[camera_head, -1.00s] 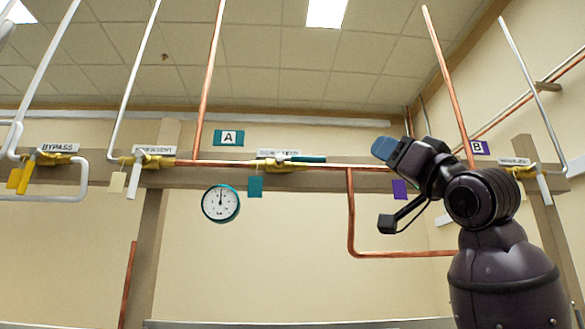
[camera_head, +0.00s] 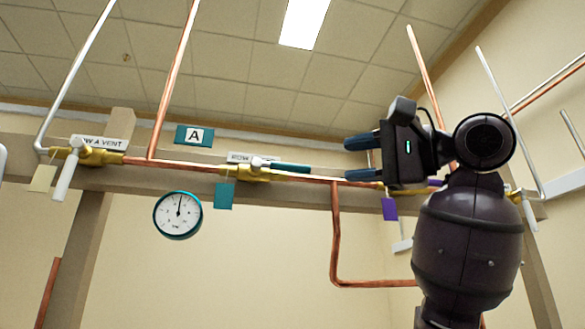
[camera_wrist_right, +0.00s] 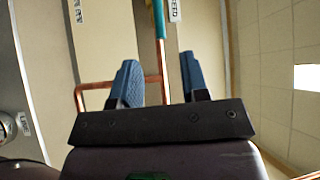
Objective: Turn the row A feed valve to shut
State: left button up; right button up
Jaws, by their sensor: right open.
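The row A feed valve has a brass body (camera_head: 248,172) on the copper pipe, right of the teal A sign (camera_head: 195,136). Its teal lever handle (camera_head: 291,167) points right, along the pipe. The handle also shows in the right wrist view (camera_wrist_right: 159,22), ahead of the fingers and in line with the gap between them. My right gripper (camera_head: 347,159) is open and empty, its blue fingers pointing left towards the handle's free end, with a small gap between. Its fingers also show in the wrist view (camera_wrist_right: 158,78). My left gripper is not in view.
A teal tag (camera_head: 225,196) hangs below the valve and a purple tag (camera_head: 389,209) below my right gripper. A round gauge (camera_head: 178,215) hangs lower left. The row A vent valve (camera_head: 90,155) has a white handle. A copper branch pipe (camera_head: 336,235) drops below the gripper.

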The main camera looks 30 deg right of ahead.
aim_at(303, 168)
jog(key=p+x, duration=0.2)
jog(key=x, duration=0.8)
jog(key=shift+w+p, duration=0.15)
jog(key=shift+p, duration=0.15)
jog(key=shift+w+a, duration=0.25)
jog(key=shift+w, duration=0.25)
jog(key=shift+c, duration=0.3)
grip_shut()
